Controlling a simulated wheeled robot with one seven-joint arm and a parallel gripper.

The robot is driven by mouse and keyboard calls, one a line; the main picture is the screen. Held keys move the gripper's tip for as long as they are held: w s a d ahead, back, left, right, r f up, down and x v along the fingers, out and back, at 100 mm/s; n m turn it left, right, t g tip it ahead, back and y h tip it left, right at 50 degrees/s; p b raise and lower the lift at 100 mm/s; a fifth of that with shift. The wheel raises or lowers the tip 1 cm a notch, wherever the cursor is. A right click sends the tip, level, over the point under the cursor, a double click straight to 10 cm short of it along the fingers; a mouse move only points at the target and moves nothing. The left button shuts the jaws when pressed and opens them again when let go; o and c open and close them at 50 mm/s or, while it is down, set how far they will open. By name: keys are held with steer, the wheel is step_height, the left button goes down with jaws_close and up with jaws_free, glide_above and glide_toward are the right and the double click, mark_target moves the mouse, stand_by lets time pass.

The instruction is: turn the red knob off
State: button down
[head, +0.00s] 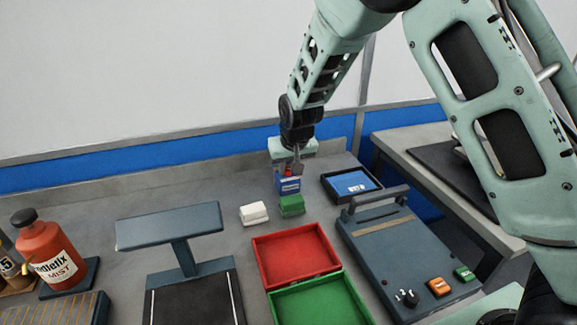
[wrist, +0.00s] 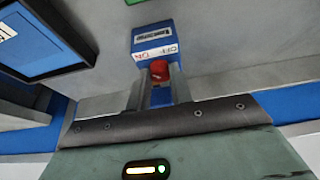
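The red knob (wrist: 159,70) sits on the front of a small blue box (wrist: 153,38) with a white strip lettered ON and OFF. The lettering appears upside down in the wrist view. My gripper (wrist: 160,77) has one finger on each side of the knob, and the knob fills the gap between the fingertips. In the head view my gripper (head: 297,166) reaches down to the blue box (head: 288,186) at the back of the bench, and a little red shows beside the fingers. The direction the knob points is not clear.
A green block (head: 292,205) and a white block (head: 253,212) lie just in front of the box. A dark tray with a blue card (head: 352,183) is to its right. Red (head: 295,256) and green trays, a blue device (head: 405,255) and a red bottle (head: 47,254) stand nearer.

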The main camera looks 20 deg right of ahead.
steer(key=shift+a+r+p, duration=0.1)
steer(key=shift+p, duration=0.3)
steer(key=shift+a+r+m+h+p, duration=0.15)
steer(key=shift+m+h+p, duration=0.25)
steer(key=shift+m+p, duration=0.7)
steer(key=m+h+p, duration=0.1)
steer(key=m+p, duration=0.2)
steer(key=shift+a+p, duration=0.1)
steer(key=shift+p, duration=0.25)
steer(key=m+p, duration=0.1)
steer(key=m, duration=0.1)
steer(key=m+g+h+p, duration=0.1)
steer(key=shift+w+a+m, duration=0.1)
steer(key=shift+w+m, duration=0.1)
steer(key=shift+m, duration=0.2)
steer(key=shift+w+f+m+g+h+p, duration=0.15)
steer(key=shift+m+g+h+p, duration=0.4)
steer(key=shift+m, duration=0.85)
steer(key=c, duration=1.2)
jaws_free()
steer(key=shift+c, duration=0.2)
